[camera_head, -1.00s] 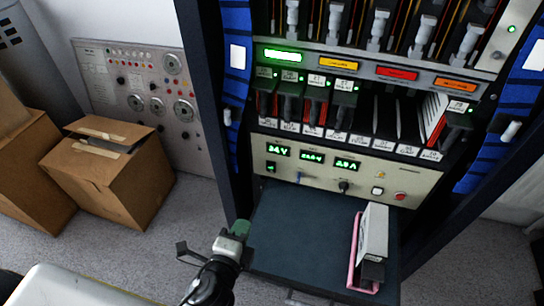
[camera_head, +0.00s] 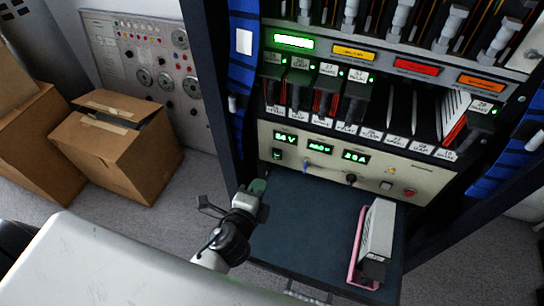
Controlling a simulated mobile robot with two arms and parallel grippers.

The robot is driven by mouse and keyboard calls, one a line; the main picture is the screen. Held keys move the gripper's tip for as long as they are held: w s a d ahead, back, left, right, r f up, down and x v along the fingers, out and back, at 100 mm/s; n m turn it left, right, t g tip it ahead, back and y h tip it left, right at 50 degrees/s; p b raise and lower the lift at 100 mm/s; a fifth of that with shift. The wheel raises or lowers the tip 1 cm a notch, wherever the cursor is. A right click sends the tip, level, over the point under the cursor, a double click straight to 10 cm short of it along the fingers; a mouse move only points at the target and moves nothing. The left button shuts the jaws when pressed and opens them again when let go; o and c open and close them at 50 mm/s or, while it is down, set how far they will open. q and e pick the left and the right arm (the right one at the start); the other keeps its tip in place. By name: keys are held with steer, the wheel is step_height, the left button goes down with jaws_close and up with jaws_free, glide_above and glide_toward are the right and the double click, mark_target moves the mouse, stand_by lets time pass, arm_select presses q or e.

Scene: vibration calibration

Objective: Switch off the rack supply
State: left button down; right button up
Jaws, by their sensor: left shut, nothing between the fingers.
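The rack supply (camera_head: 330,172) is a cream front panel low in the rack, with three lit green displays. At its left end is a small green-lit rocker switch (camera_head: 277,154). To the right are a blue toggle (camera_head: 307,165), a black knob (camera_head: 351,179), a pale square button (camera_head: 386,186) and a red round button (camera_head: 409,192). My left gripper (camera_head: 260,185) is shut and empty, over the left edge of the dark shelf, below and left of the rocker and apart from the panel. My right gripper is not in view.
The dark pull-out shelf (camera_head: 310,225) juts out below the panel. Card slots and coloured lamps fill the rack above. Cardboard boxes (camera_head: 115,145) stand on the floor at left.

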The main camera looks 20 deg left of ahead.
mark_target(275, 153)
arm_select(q)
steer(key=w, duration=0.2)
steer(key=w+p, duration=0.1)
steer(key=w, duration=0.5)
steer(key=shift+w+d+f, duration=0.15)
steer(key=shift+f, duration=0.1)
steer(key=shift+w+p, duration=0.3)
steer(key=shift+w, duration=0.4)
steer(key=shift+w, duration=0.1)
